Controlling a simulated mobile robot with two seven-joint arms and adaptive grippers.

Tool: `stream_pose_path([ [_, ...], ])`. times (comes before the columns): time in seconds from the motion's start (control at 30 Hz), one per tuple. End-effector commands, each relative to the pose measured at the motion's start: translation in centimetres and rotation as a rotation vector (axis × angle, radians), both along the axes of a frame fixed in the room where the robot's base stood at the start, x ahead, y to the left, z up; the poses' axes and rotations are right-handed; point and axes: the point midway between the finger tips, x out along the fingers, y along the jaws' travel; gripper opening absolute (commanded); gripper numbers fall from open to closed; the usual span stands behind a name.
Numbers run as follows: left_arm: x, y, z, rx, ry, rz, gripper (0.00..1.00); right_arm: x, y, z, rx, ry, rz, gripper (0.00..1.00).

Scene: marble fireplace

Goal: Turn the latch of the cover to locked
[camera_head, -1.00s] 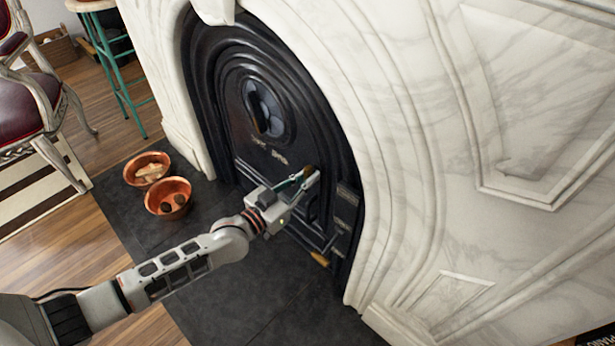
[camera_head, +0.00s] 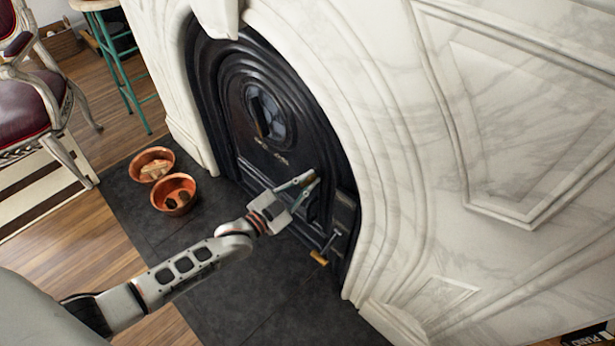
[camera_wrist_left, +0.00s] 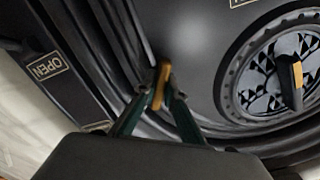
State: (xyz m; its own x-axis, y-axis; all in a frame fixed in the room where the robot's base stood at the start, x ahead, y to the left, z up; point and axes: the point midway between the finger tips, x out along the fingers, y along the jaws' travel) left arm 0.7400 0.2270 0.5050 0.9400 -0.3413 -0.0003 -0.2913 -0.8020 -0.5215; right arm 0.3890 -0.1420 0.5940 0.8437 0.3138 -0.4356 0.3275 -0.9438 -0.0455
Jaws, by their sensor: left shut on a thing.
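The black cover (camera_head: 244,127) is set in the arch of the marble fireplace. In the left wrist view, the latch handle (camera_wrist_left: 162,84) is a short brass-coloured grip on the cover. My left gripper (camera_head: 304,181) is at the cover's lower right, with its green fingers on either side of the handle, shut on it. In the left wrist view the gripper (camera_wrist_left: 160,103) hides the handle's base. Whether the latch is at locked cannot be told. My right gripper is not in view.
A round vent with a knob (camera_head: 262,116) is higher on the cover. A brass-tipped lever (camera_head: 319,257) sticks out low on the front. Two copper bowls (camera_head: 174,194) stand on the dark hearth (camera_head: 240,285). A chair and a green stool are at the left.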

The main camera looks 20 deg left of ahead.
Motion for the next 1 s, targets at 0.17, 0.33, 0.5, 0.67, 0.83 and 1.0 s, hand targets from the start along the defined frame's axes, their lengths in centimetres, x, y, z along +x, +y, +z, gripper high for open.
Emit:
stream_pose_path([
  [0.17,0.13,-0.05,0.3,0.158,-0.062,0.001,0.0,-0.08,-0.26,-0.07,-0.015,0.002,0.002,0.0],
  [0.33,0.04,-0.04,0.08,0.31,-0.113,0.001,0.0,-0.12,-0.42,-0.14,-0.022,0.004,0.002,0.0],
  [0.5,0.0,-0.03,-0.03,0.462,-0.168,0.0,0.0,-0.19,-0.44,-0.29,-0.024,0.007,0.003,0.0],
  [0.67,-0.03,-0.03,-0.13,0.602,-0.218,0.0,0.0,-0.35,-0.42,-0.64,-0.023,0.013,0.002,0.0],
  [0.83,-0.06,-0.04,-0.18,0.735,-0.265,-0.001,0.0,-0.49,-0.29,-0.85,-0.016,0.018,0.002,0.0],
  [1.0,-0.06,-0.03,-0.19,0.842,-0.304,-0.001,0.0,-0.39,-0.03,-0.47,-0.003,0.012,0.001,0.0],
])
